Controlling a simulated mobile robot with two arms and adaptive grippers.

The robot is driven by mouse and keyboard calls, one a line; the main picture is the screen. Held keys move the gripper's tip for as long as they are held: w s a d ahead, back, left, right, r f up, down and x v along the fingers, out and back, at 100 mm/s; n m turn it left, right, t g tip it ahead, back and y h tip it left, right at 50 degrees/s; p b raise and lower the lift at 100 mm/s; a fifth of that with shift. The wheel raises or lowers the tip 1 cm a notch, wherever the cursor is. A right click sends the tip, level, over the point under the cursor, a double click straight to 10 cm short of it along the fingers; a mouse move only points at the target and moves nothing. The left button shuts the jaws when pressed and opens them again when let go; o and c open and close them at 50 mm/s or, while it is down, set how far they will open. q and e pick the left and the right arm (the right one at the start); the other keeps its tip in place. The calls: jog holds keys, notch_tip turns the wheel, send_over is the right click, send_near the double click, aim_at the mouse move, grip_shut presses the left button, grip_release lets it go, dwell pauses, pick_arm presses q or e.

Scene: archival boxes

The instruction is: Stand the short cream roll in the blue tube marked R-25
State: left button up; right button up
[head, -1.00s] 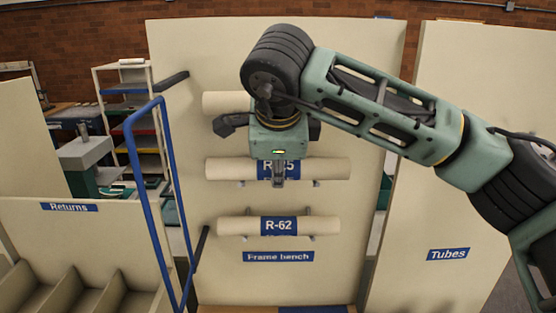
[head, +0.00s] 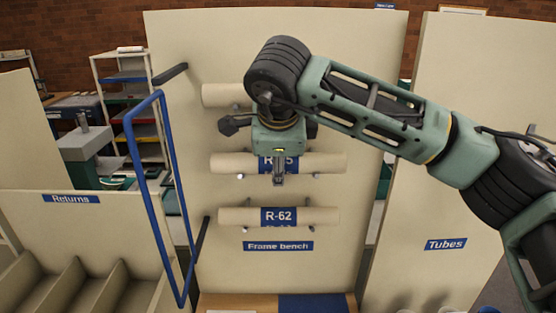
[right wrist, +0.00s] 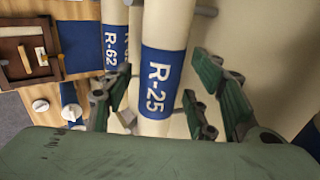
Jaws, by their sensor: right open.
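A cream roll with a blue R-25 band (right wrist: 157,82) lies level on wall pegs, the middle of three rolls on the cream panel. It also shows in the head view (head: 232,164), its band partly hidden by my gripper. My right gripper (head: 279,178) is in front of this band. In the right wrist view its open fingers (right wrist: 165,92) stand on either side of the roll; I cannot tell whether they touch it. My left gripper is not in view. No blue tube marked R-25 can be made out.
The R-62 roll (head: 240,216) hangs below; an unread roll (head: 222,95) hangs above. The Tubes panel (head: 440,150) is right, with cut-off round tops below. The frame bench (head: 240,302) is underneath.

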jog(key=shift+r, duration=0.1)
jog(key=shift+p, duration=0.35)
jog(key=b+v, duration=0.6)
jog(key=v, duration=0.6)
jog(key=shift+s, duration=0.2)
